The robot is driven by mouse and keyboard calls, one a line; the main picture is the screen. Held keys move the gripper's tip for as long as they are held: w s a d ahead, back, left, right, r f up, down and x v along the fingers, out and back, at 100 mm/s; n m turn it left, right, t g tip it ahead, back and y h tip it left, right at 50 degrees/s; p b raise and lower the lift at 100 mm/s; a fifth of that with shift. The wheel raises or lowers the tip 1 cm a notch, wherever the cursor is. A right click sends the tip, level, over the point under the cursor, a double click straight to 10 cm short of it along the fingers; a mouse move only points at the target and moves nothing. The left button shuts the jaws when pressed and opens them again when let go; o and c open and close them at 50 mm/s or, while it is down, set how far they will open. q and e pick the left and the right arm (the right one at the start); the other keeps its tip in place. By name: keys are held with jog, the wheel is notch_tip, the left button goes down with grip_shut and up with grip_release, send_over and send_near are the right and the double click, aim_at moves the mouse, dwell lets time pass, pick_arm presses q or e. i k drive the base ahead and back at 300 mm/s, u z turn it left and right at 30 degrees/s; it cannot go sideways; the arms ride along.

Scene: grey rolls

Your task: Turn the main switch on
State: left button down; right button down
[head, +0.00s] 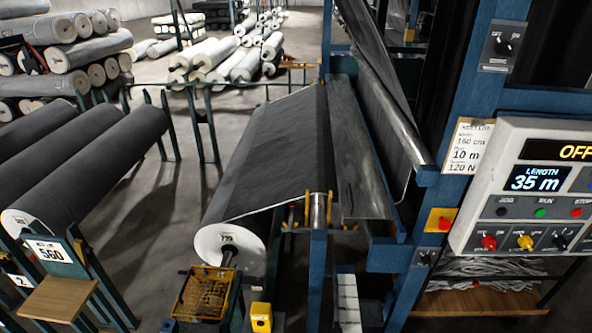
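A black rotary switch (504,47) sits on a dark plate high on the blue machine post, with small labels around it that look like OFF and ON. Another small dark knob (425,258) is on a grey box low on the same post. I cannot read which of them is labelled as the main switch. The control panel (485,190) on the right shows OFF in orange on its upper display and LENGTH 35 m on a smaller one. Neither of my grippers is in view.
A yellow box with a red button (440,220) is on the post beside the panel. A large grey fabric roll (229,245) stands in the machine. More rolls (90,165) lie on a rack at left. A wire basket (205,293) stands in front.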

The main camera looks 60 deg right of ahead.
aim_at(488, 242)
jog(key=z, duration=3.7)
